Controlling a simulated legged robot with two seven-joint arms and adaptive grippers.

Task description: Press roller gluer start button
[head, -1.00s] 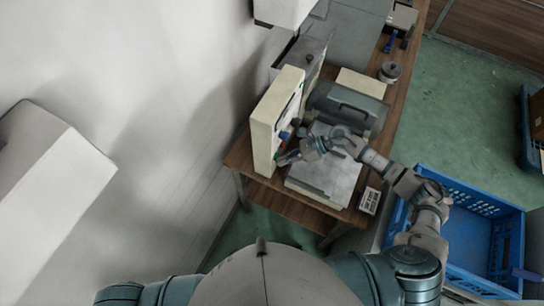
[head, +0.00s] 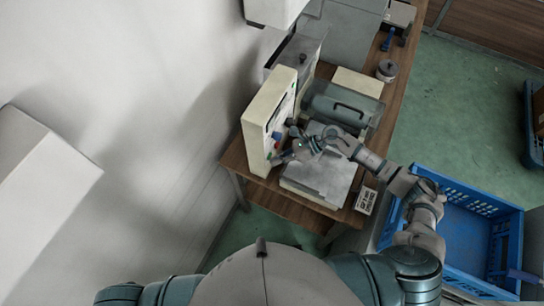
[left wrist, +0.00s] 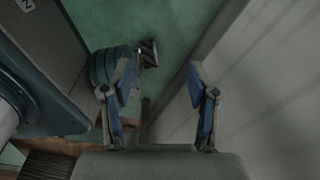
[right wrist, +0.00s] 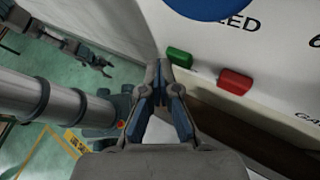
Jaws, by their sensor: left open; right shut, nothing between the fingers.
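The cream control panel (head: 256,130) of the gluer stands upright at the left edge of the bench. In the right wrist view its face carries a green button (right wrist: 180,57), with a red button (right wrist: 235,81) to the right of it. My right gripper (right wrist: 161,68) is shut and empty. Its fingertips are close to the green button, just left of and below it in that view; I cannot tell whether they touch. In the head view the right gripper (head: 274,159) is at the panel's lower front. My left gripper (left wrist: 160,72) is open and empty, away from the panel.
The gluer's roller housing (head: 341,105) and a flat metal plate (head: 318,182) lie right of the panel. A small labelled box (head: 366,200) sits at the bench edge. A blue crate (head: 470,195) stands to the right. A white wall lies to the left.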

